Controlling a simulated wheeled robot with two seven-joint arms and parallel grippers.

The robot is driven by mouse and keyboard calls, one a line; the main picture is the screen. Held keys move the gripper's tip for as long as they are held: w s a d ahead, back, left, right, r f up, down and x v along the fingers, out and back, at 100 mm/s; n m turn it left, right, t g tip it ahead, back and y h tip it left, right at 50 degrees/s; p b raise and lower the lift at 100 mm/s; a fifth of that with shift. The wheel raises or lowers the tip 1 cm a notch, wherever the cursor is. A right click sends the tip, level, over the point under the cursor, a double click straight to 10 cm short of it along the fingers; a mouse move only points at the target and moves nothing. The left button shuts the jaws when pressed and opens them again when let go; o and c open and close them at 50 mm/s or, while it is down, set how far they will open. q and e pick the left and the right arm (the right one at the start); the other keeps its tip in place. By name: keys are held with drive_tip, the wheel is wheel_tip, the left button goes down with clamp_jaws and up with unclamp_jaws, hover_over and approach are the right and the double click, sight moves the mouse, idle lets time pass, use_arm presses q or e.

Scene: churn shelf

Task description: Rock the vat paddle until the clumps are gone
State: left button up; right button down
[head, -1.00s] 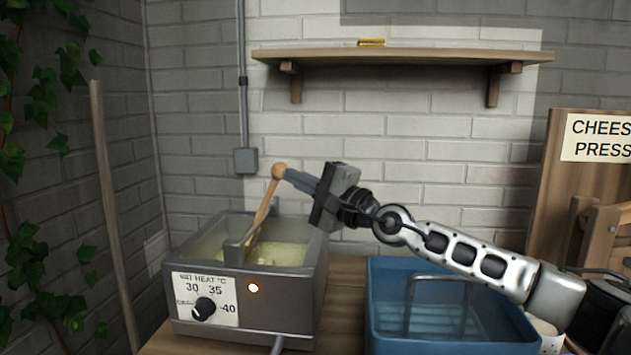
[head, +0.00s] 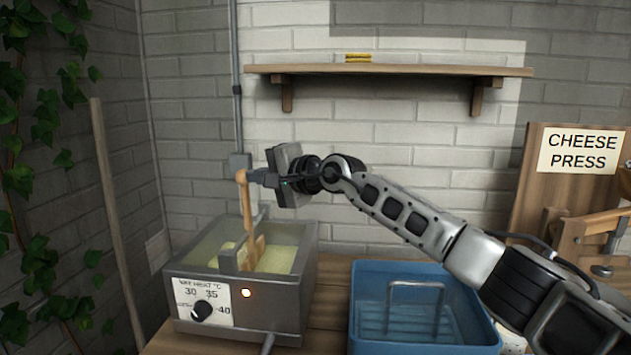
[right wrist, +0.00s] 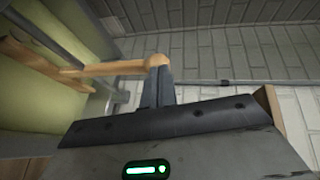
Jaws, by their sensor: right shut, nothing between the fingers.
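The grey metal vat (head: 285,305) stands at the left of the table with pale yellow liquid (head: 281,259) inside; I cannot make out clumps in it. The wooden paddle (head: 247,212) stands nearly upright in the vat, its knob at the top. My right gripper (head: 256,177) is shut and empty, its fingertips at the right side of the knob, close to or touching it. In the right wrist view the shut fingers (right wrist: 157,88) point at the round knob (right wrist: 156,60), and the paddle shaft (right wrist: 112,68) runs left over the vat. My left gripper is out of view.
A blue tub (head: 425,343) with a wire handle stands right of the vat. A cheese press (head: 590,230) is at the far right. A wooden shelf (head: 390,71) with a small yellow item (head: 358,58) hangs above. A pole (head: 115,225) leans at the left.

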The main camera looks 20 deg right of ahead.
drive_tip(key=shift+n+g+h, duration=0.3)
drive_tip(key=shift+g+h, duration=0.2)
drive_tip(key=shift+h, duration=0.1)
drive_tip(key=shift+w+a+r, duration=0.1)
drive_tip(key=shift+w+a, duration=0.25)
drive_tip(key=shift+a, duration=0.5)
drive_tip(key=shift+w+a+f, duration=0.1)
drive_tip(key=shift+w+a, duration=0.3)
drive_tip(key=shift+a, duration=0.5)
drive_tip(key=shift+w+a+r, duration=0.1)
drive_tip(key=shift+w+a, duration=0.25)
drive_tip(key=shift+a, duration=0.5)
